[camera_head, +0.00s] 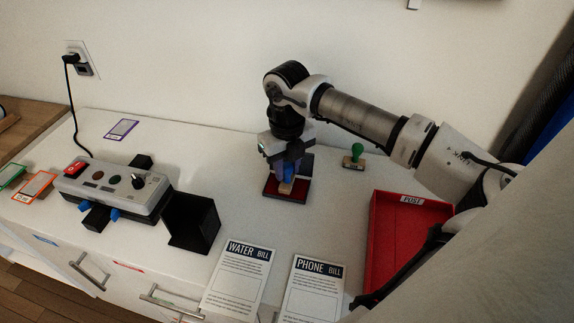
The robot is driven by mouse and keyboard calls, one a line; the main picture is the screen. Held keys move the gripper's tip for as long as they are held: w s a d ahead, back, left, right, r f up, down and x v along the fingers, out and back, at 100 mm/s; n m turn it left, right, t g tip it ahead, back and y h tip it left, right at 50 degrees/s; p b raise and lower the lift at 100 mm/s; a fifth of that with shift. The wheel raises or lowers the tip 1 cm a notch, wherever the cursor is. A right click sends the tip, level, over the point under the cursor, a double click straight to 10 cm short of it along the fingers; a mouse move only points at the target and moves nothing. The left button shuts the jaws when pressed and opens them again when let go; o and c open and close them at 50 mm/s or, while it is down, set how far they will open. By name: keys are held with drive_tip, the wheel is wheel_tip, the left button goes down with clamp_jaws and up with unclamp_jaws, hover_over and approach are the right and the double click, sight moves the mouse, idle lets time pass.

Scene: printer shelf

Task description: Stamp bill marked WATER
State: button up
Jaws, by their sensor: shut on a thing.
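The WATER bill (237,280) lies flat near the front edge of the white counter. My gripper (288,175) points down, shut on a small stamp with a wood-coloured lower part (286,187). The stamp is at the red ink pad (271,188) in its dark case, whose lid stands open behind. I cannot tell whether the stamp touches the pad.
The PHONE bill (313,290) lies right of the WATER bill. A red POST tray (402,204) and a green-handled stamp (353,157) are at the right. A black open box (193,222) and a grey control box (113,187) with a cord stand left.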

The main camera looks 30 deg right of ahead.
drive_tip(key=shift+r+p, duration=1.55)
drive_tip(key=shift+r, duration=1.9)
